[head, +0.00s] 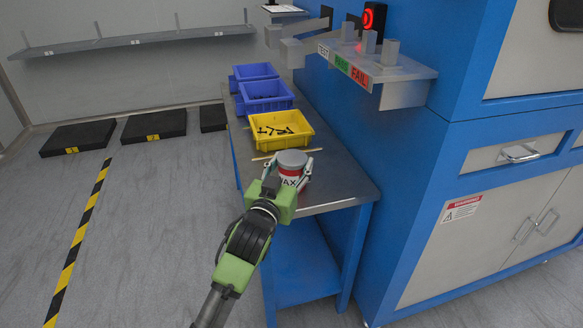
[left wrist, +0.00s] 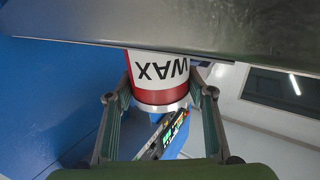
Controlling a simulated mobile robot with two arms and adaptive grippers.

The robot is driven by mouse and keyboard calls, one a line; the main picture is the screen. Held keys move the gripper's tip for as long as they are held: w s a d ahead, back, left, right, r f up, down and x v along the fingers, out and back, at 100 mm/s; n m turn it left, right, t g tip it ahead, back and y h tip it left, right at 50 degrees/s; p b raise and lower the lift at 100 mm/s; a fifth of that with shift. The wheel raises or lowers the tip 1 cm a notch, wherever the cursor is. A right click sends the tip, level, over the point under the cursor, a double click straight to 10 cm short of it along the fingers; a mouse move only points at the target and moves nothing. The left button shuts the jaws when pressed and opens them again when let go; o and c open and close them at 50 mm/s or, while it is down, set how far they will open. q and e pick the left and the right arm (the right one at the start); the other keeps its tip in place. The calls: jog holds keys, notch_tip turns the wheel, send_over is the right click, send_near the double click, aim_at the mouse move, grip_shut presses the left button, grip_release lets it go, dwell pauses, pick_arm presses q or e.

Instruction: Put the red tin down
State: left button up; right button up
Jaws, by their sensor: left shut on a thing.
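The red tin (head: 291,159) has a grey lid, a red band and a white label reading WAX. It is upright at the near end of the grey bench top (head: 340,186). My left gripper (head: 288,167) is shut on it, one finger on each side. The left wrist view shows the tin (left wrist: 158,68) upside down between the fingers of my left gripper (left wrist: 160,95). The grey bench surface (left wrist: 230,25) cuts off its lower part there, so I cannot tell whether its base touches the bench. My right gripper is not in view.
A yellow bin (head: 293,142) with dark parts stands just behind the tin, with blue bins (head: 266,105) farther back. A blue machine (head: 400,160) borders the bench on the right, with a TEST/FAIL shelf (head: 405,70) overhanging. Bare bench lies right of the tin.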

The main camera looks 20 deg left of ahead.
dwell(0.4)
pick_arm(q)
jog(key=o, duration=1.4)
jog(key=shift+f, duration=0.15)
